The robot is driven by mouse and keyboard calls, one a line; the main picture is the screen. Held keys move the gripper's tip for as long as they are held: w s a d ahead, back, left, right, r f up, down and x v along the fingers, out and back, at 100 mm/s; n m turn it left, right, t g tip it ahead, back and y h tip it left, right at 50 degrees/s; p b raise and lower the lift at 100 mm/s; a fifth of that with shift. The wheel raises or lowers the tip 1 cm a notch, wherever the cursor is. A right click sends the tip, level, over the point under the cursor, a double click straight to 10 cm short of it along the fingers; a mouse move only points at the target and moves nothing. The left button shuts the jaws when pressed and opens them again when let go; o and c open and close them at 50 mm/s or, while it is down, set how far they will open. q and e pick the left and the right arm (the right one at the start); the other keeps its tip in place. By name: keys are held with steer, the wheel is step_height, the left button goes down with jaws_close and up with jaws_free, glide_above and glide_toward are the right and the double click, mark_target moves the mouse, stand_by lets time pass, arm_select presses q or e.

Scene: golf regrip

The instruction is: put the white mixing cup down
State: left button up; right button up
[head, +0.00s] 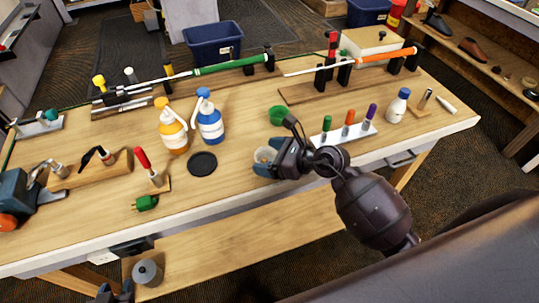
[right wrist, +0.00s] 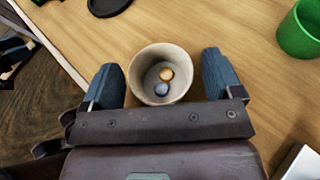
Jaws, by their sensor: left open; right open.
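The white mixing cup (head: 264,155) stands upright near the front of the workbench. In the right wrist view the cup (right wrist: 161,75) has an orange blob and a blue-grey blob inside at the bottom. My right gripper (head: 266,162) is open, with its two blue fingers on either side of the cup; small gaps show between fingers and cup in the wrist view. Its lower side is partly hidden by the gripper. My left gripper (head: 115,293) shows only partly at the bottom edge of the head view, below the bench front, open, with nothing visible in it.
A green cup (head: 278,115) stands just behind the white cup. A black disc (head: 202,163) lies to the left, near an orange bottle (head: 173,132) and a blue bottle (head: 210,123). A white rack (head: 345,136) with coloured-handled tools stands to the right. Bare wood lies around the disc.

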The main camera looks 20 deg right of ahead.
steer(key=s+d+r+m+t+y, duration=0.2)
steer(key=s+d+r+m+t, duration=0.2)
steer(key=s+d+r+m, duration=0.4)
steer(key=s+d+f+n+h, duration=0.1)
steer(key=s+f+n+h, duration=0.2)
steer(key=n, duration=0.9)
steer(key=s+d+f+n+g+h, duration=0.1)
steer(key=f+n+h, duration=0.4)
steer(key=f+n, duration=0.5)
steer(key=s+d+f+n+h, duration=0.2)
steer(key=s+f+n+h, duration=0.2)
steer(key=n, duration=0.9)
step_height(320, 180, down, 3)
steer(key=shift+s+d+f+n+b, duration=0.1)
steer(key=shift+s+d+n+b, duration=0.25)
steer(key=shift+s, duration=0.55)
